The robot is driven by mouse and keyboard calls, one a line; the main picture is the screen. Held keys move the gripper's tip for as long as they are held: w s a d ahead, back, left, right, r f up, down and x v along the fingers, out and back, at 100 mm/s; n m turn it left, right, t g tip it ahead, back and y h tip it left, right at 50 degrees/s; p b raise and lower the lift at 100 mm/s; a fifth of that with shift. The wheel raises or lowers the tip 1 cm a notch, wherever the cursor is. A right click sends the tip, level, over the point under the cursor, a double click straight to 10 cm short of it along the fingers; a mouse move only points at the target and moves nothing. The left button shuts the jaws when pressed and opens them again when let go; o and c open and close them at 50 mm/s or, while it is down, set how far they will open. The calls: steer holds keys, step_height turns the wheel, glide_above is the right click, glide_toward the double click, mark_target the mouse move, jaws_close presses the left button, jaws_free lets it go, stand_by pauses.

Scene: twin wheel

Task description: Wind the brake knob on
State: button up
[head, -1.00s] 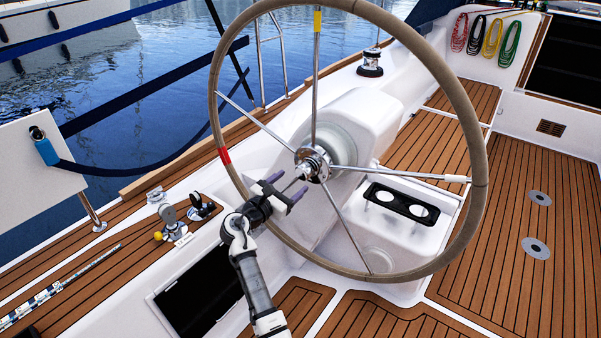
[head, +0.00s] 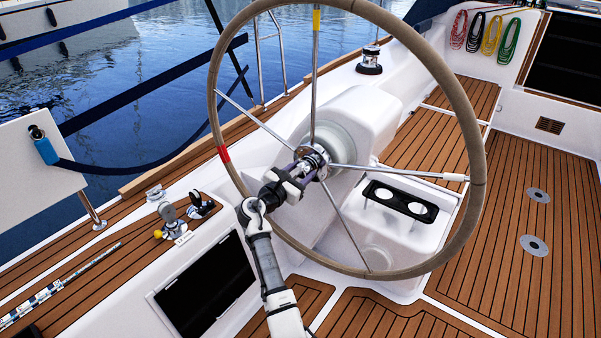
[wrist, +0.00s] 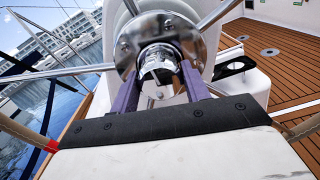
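The ship's wheel (head: 484,150) has a chrome hub (wrist: 127,52) with the chrome brake knob (wrist: 157,68) at its centre. My gripper (head: 307,167) is at the hub, in front of the wheel's centre. In the wrist view, its two purple fingers (wrist: 158,80) stand on either side of the knob, spread about as wide as the knob. I cannot tell whether they touch it. In the head view, my gripper and fingers hide most of the knob.
Chrome spokes (head: 234,108) radiate from the hub around my gripper. A red band (head: 224,155) marks the rim at left. A white pedestal (head: 372,118) stands behind the wheel, with a black cup holder (head: 400,201) below right. A winch (head: 369,62) sits farther back.

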steer(key=shift+c, duration=1)
